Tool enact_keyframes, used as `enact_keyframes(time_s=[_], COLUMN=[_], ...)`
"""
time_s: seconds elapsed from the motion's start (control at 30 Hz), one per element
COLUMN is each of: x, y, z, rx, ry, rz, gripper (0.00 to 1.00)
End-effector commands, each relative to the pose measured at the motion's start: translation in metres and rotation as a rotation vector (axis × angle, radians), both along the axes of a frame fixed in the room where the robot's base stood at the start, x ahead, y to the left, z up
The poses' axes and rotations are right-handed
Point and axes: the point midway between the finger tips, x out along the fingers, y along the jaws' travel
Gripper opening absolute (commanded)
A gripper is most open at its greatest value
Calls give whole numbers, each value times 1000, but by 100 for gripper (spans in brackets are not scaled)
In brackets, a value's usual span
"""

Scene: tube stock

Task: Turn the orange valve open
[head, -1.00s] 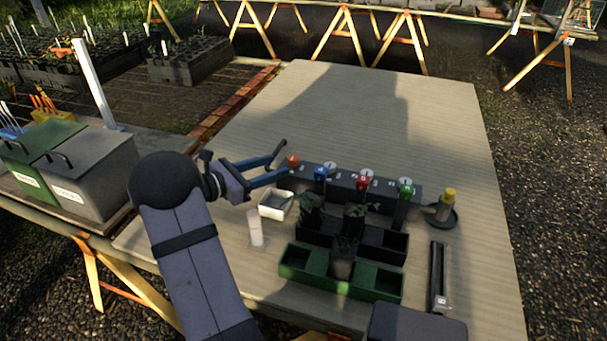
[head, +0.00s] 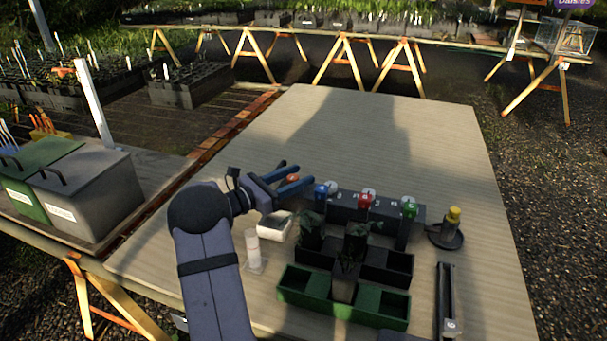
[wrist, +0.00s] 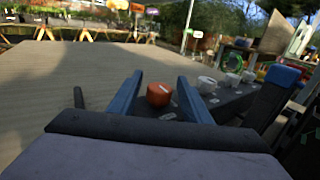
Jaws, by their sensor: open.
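The orange valve (head: 293,178) is a round knob at the left end of a dark manifold block (head: 345,207). In the wrist view the orange valve (wrist: 159,95) sits between the two blue fingers of my gripper (wrist: 155,90), with a pale mark on its top. My gripper (head: 291,176) is open in the head view, its blue fingers pointing right and reaching about the knob. A gap shows on both sides of the knob in the wrist view. Whether a finger touches it low down is hidden.
Blue (head: 321,190), red (head: 366,197) and green (head: 409,207) valves stand along the block to the right. Dark trays with plants and a green tray (head: 343,308) lie in front. A yellow-topped piece (head: 453,216) stands at right. The table behind is clear.

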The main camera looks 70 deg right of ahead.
Motion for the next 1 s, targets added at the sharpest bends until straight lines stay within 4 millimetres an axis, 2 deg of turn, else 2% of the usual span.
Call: enact_keyframes(time_s=[0.2, 0.57, 0.77, 1.0], x=[-12, -14, -14, -14], y=[-17, -21, -21, -22], z=[0, 0, 0, 0], rx=[-1, 0, 0, -2], ry=[-1, 0, 0, 1], rz=[-1, 1, 1, 37], gripper=[44, 44, 4, 4])
